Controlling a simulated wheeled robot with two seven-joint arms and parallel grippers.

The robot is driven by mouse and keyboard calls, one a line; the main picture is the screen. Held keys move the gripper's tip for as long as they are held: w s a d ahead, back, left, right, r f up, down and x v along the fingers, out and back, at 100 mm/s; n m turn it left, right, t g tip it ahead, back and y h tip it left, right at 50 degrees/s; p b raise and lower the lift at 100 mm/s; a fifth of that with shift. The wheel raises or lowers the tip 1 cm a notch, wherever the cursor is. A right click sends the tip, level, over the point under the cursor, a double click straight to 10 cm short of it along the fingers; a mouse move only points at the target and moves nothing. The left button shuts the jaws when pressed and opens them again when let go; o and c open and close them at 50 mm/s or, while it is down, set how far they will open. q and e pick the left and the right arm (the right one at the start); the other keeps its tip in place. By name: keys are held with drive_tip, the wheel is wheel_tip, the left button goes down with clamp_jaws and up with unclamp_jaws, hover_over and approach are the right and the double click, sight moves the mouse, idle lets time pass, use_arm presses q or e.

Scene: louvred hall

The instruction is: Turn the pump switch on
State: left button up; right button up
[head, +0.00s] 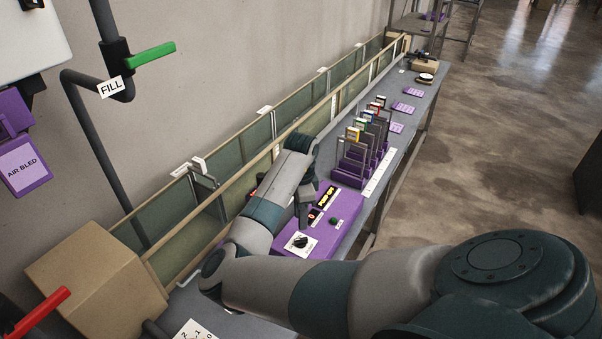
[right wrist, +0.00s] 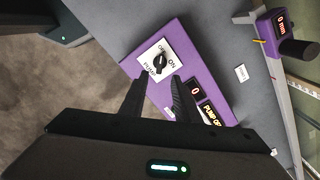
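The pump switch is a black rotary knob (head: 299,241) on a white plate marked PUMP, OFF and ON, set on a purple panel (head: 346,207). The knob also shows in the right wrist view (right wrist: 160,63). Which mark it points to is too small to tell. An orange display (head: 327,197) on the panel reads PUMP OFF. My right gripper (head: 303,214) hangs over the panel, partly hidden by its own arm. In the right wrist view its two fingers (right wrist: 156,82) are apart and empty, with the knob beyond their tips. My left gripper is not in view.
A small red-lit display (head: 314,215) and a green button (head: 335,220) share the panel. Behind it stand purple holders (head: 350,172) with coloured tags. A cardboard box (head: 95,265) is at lower left. Green (head: 150,55) and red (head: 38,312) levers stick out at left.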

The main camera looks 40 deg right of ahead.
sight(301, 239)
drive_tip(key=shift+f, duration=0.15)
wheel_tip(301, 239, down, 10)
drive_tip(key=shift+r+b, duration=0.1)
drive_tip(key=shift+b, duration=0.25)
drive_tip(key=shift+r, duration=0.15)
drive_tip(key=shift+p, duration=0.35)
clamp_jaws()
idle(1.4)
